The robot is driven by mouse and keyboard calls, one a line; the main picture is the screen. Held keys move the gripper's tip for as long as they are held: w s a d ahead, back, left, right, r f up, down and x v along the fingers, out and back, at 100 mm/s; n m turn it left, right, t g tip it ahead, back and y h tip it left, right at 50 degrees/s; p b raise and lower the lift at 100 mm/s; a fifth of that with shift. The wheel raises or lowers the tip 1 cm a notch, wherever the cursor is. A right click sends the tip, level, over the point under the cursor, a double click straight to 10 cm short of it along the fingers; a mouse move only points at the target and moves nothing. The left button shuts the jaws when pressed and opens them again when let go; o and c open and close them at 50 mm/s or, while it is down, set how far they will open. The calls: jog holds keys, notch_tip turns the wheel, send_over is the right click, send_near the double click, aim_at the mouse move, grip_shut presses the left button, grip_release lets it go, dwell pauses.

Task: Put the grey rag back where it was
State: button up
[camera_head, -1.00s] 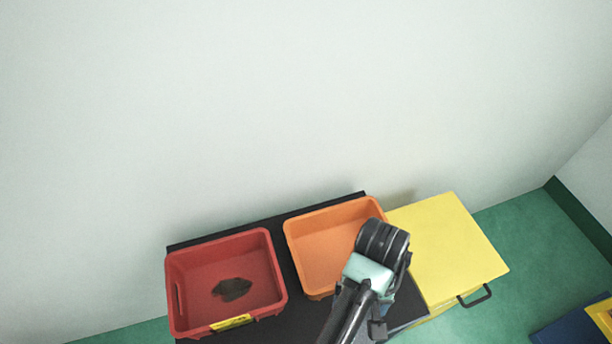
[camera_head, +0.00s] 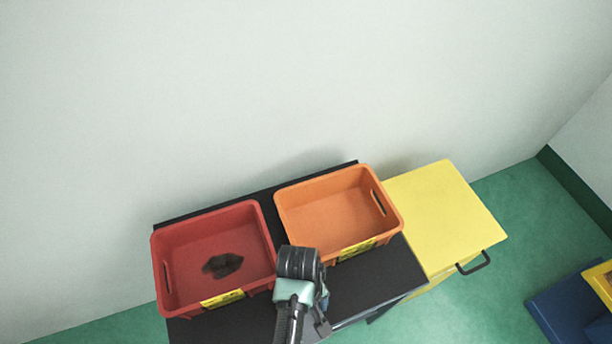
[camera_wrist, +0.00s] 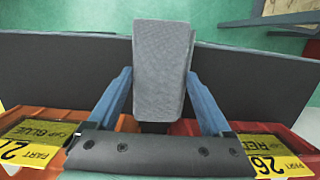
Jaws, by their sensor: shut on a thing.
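The grey rag (camera_wrist: 162,65) is a folded, textured grey cloth between the two blue fingers of my gripper (camera_wrist: 160,95) in the wrist view. My gripper is shut on it and holds it over the black table (camera_wrist: 245,82). In the head view my arm's end (camera_head: 300,278) is over the table's front part, between the red bin (camera_head: 262,225) and the orange bin (camera_head: 300,245). The rag itself is hidden there behind my arm.
A dark brown rag-like thing (camera_head: 222,265) lies in the red bin. The orange bin is empty. A yellow cabinet (camera_head: 440,215) with a handle stands to the right. Bare black table (camera_head: 375,283) shows before the orange bin. A blue thing (camera_head: 565,310) is at the far right.

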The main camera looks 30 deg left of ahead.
jog(key=shift+f, duration=1.4)
jog(key=shift+f, duration=0.2)
jog(key=o, duration=1.1)
jog(key=r, duration=0.4)
jog(key=a+r, duration=0.1)
jog(key=r, duration=0.3)
jog(key=w+r+p, duration=0.1)
jog(key=r, duration=0.3)
jog(key=shift+a+r, duration=0.15)
jog(key=shift+a, duration=0.05)
